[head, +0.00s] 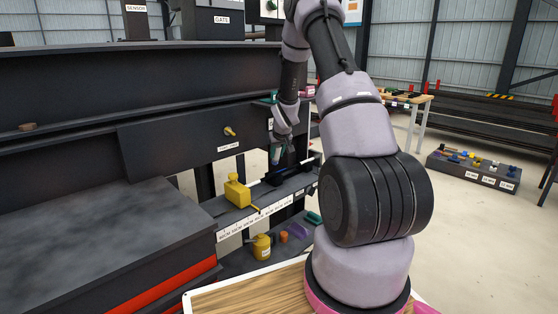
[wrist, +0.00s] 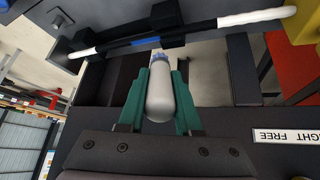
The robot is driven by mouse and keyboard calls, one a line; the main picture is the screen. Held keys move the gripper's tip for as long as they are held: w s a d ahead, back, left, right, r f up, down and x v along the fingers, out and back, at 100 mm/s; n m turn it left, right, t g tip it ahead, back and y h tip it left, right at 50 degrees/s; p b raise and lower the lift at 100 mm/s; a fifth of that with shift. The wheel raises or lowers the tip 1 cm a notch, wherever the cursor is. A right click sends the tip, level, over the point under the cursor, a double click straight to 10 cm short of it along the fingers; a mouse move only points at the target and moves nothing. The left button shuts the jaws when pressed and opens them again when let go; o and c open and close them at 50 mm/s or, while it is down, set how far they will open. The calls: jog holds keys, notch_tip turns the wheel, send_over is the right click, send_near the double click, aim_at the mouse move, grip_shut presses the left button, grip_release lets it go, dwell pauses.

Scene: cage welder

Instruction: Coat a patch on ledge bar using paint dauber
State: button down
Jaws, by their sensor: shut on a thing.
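My gripper (head: 277,153) reaches down to the ledge on the machine's side. In the wrist view its green fingers (wrist: 160,98) are shut on a white, rounded paint dauber (wrist: 162,95). The dauber's bluish tip points at the ledge bar (wrist: 195,29), which runs across the top of the wrist view. The bar is dark with white end parts, and a blue patch (wrist: 145,43) shows on it close to the tip. I cannot tell whether tip and bar touch. In the head view the bar area (head: 282,174) is small and dark.
Dark machine panels rise behind the ledge.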

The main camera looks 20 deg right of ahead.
jog(key=shift+r, duration=2.1)
jog(key=shift+f, duration=0.1)
jog(key=shift+f, duration=0.35)
